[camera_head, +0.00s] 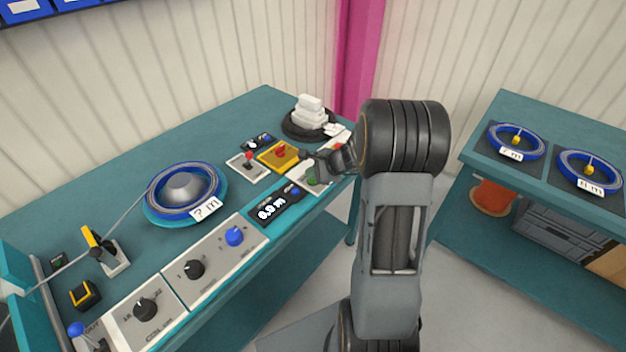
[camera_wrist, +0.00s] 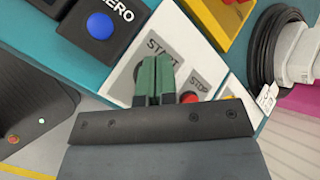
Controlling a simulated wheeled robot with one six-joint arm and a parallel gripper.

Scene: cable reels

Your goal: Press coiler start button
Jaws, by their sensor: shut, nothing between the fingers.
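The white start/stop panel (camera_wrist: 184,42) fills the middle of the wrist view, with the printed word START near its upper left. My gripper (camera_wrist: 155,60) is shut and empty, its two green fingertips together over the panel just below that word. The start button is mostly hidden behind the fingertips; a dark round edge shows beside them. I cannot tell whether the fingertips touch it. The red stop button (camera_wrist: 187,98) is right of the fingers, under the word STOP. In the head view the panel (camera_head: 298,186) is partly covered by my gripper at the bench's right end.
A black ZERO box with a blue button (camera_wrist: 100,26) stands left of the panel. A yellow box with a red switch (camera_head: 279,155) is behind it. A black cable coil (camera_head: 293,131) lies at the back. A blue reel (camera_head: 160,190) sits on the coiler, and the right bench holds two reels.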

